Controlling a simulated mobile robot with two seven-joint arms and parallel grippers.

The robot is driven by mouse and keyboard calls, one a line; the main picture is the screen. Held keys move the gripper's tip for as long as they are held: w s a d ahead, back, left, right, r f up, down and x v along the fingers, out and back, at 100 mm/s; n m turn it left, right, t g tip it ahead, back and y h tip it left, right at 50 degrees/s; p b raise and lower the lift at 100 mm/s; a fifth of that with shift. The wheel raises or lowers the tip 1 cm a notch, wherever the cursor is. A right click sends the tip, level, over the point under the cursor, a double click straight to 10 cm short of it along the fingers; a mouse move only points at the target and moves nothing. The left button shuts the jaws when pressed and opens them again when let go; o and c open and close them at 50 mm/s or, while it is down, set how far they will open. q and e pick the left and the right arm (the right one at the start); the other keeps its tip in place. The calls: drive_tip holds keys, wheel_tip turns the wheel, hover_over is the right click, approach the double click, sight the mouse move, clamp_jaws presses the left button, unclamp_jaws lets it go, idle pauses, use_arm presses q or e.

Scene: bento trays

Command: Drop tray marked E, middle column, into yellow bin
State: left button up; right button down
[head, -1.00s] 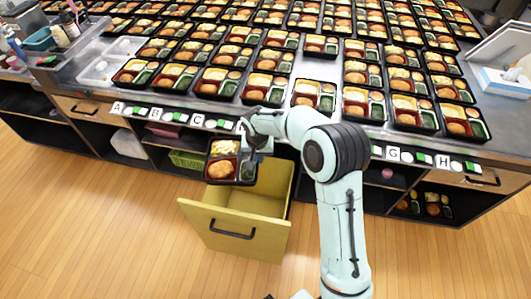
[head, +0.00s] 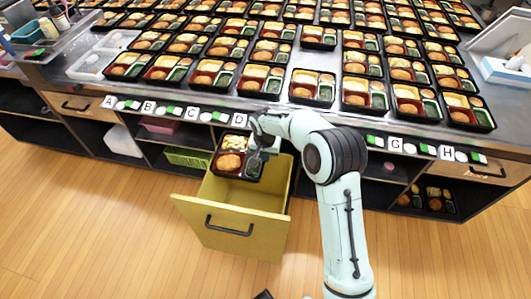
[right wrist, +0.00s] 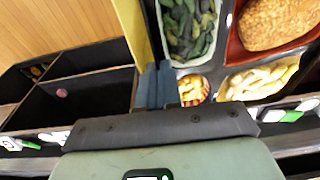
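A black bento tray (head: 238,157) with fried food, noodles and greens hangs above the open yellow bin (head: 235,198). My right gripper (head: 257,160) is shut on the tray's right edge. In the right wrist view its fingers (right wrist: 156,86) pinch the tray wall (right wrist: 216,53) beside the greens, and part of the tray runs out of the picture. The yellow bin (right wrist: 132,25) shows there as a strip behind the fingers. My arm hides the E label on the counter edge.
Rows of filled bento trays (head: 312,87) cover the counter, with a gap in the row in front of the arm. Open dark shelves sit under the counter.

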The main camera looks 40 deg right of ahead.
drive_tip(key=c, duration=1.2)
unclamp_jaws()
drive_tip(key=shift+f, duration=0.1)
drive_tip(key=shift+c, duration=0.2)
wheel_tip(320, 180, up, 13)
drive_tip(key=s+a, duration=0.1)
drive_tip(key=shift+s+a+p, duration=0.2)
drive_tip(key=shift+a+p, duration=0.05)
drive_tip(key=shift+p, duration=0.2)
